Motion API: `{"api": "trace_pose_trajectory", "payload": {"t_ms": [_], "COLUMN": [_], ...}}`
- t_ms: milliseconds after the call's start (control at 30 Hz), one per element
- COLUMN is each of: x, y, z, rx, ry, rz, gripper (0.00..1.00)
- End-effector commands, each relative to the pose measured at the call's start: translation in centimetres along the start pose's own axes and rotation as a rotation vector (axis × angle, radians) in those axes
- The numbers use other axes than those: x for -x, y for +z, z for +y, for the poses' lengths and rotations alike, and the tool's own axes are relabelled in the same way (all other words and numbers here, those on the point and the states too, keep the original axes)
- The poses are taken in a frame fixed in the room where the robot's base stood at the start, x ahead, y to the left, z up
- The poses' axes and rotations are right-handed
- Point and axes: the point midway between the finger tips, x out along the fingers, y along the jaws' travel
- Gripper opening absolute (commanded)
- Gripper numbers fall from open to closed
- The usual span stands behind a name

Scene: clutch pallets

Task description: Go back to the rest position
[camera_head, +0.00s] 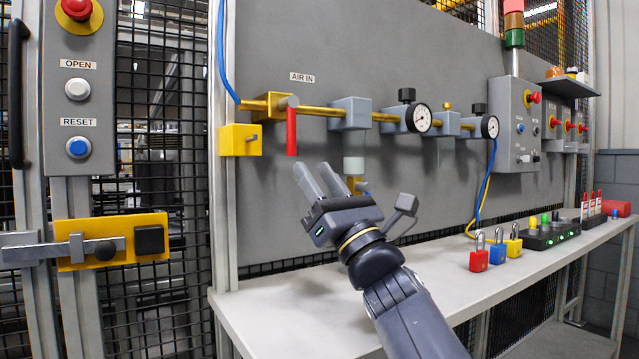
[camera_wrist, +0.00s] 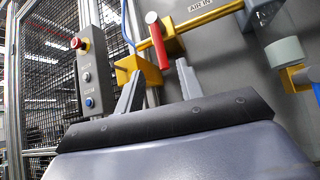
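My gripper (camera_head: 313,168) is above the white bench, in front of the grey panel. Its two fingers are spread apart with nothing between them, as the wrist view (camera_wrist: 160,70) shows. The red valve handle (camera_head: 291,132) hangs straight down from the brass pipe beside the AIR IN label, just above and left of my fingertips in the head view. In the wrist view the red handle (camera_wrist: 156,42) shows beyond the gap between the fingers, apart from them.
The white bench (camera_head: 285,315) is clear at the left. Red, blue and yellow padlocks (camera_head: 496,255) stand on it at the right. A yellow block (camera_head: 240,140) and a gauge (camera_head: 419,118) are on the panel. A door latch (camera_head: 110,243) and button post are at the left.

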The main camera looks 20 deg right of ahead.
Motion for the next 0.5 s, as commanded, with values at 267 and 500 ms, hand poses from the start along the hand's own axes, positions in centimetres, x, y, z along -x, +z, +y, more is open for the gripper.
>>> {"api": "trace_pose_trajectory", "payload": {"t_ms": [267, 500], "x": [1.17, 1.15], "y": [-0.02, -0.03], "z": [0.01, 0.02], "rx": [-0.001, -0.001], "ry": [0.000, 0.000], "rz": [0.000, 0.000], "gripper": [0.36, 0.36]}}
